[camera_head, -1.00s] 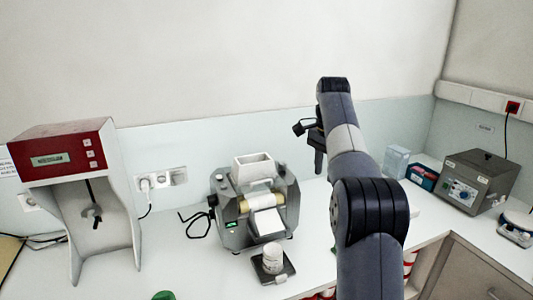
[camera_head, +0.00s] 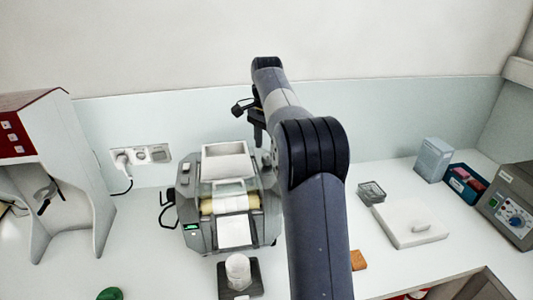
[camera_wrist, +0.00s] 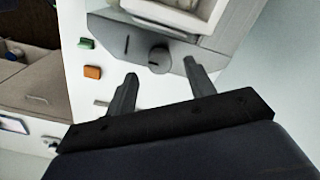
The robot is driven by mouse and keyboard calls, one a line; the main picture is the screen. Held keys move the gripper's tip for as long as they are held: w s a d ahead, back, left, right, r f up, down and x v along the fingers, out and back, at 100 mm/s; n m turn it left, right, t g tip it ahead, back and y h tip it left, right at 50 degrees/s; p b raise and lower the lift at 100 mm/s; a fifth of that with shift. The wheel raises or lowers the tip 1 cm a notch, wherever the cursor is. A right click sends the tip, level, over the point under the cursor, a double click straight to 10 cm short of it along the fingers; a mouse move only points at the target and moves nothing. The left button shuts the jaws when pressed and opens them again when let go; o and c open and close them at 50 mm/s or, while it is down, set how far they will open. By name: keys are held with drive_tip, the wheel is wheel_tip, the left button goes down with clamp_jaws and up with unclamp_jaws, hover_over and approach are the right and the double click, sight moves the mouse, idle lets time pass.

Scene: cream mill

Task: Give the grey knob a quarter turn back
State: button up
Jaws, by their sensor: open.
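The mill (camera_head: 205,235) is a grey machine with a white hopper (camera_head: 226,163) on top and cream rollers (camera_head: 230,204). In the wrist view its grey side (camera_wrist: 120,38) carries the round grey knob (camera_wrist: 160,59), beside a dark slot. My gripper (camera_wrist: 160,69) is open. Its two fingers point toward the knob, one to each side of it in the picture. I cannot tell whether the fingertips reach the knob's depth. In the head view my gripper (camera_head: 258,140) hangs at the mill's upper right, and my arm hides part of that side.
A white jar (camera_head: 238,270) stands on a dark pad in front of the mill. A red-topped stand (camera_head: 75,170) is at left. The white bench between has some free room.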

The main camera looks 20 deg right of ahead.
sight(267, 156)
drive_tip(key=shift+f, duration=1.7)
drive_tip(key=shift+c, duration=0.4)
drive_tip(key=c, duration=0.9)
